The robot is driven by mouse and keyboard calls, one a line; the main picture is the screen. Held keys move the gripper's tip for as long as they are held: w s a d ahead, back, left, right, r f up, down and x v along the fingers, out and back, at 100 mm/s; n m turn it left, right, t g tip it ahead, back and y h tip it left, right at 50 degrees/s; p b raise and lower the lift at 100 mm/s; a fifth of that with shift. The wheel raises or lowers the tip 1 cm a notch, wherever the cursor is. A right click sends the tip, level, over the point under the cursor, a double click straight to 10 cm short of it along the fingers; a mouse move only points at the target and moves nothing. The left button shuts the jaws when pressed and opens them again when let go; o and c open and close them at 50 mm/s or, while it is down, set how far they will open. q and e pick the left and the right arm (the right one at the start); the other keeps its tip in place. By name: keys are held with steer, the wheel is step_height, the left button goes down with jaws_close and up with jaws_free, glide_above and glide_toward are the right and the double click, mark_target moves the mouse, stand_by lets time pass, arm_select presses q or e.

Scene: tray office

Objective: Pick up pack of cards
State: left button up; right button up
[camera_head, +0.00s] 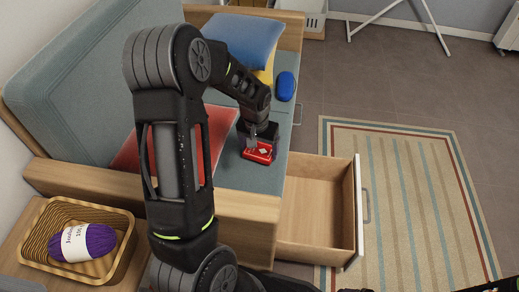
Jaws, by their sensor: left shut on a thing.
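The pack of cards (257,153) is a small red box with a pale mark on its face. It is at the front right of the grey-green sofa seat (240,178). My left gripper (258,142) comes down from above and is shut on the pack. I cannot tell whether the pack touches the seat. The fingers hide part of the far side of the pack. My right gripper is not clearly in view; only dark parts of mine show at the lower right edge.
An open, empty wooden drawer (311,206) juts out right of the sofa. A blue rounded object (285,86), a blue cushion (243,40) and a red cushion (216,126) lie on the seat. A wicker basket (118,266) holds purple yarn (84,243). A striped rug (420,200) covers the floor.

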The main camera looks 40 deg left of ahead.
mark_target(259, 150)
arm_select(q)
step_height(259, 150, up, 9)
steer(key=p, duration=0.2)
stand_by(0.6)
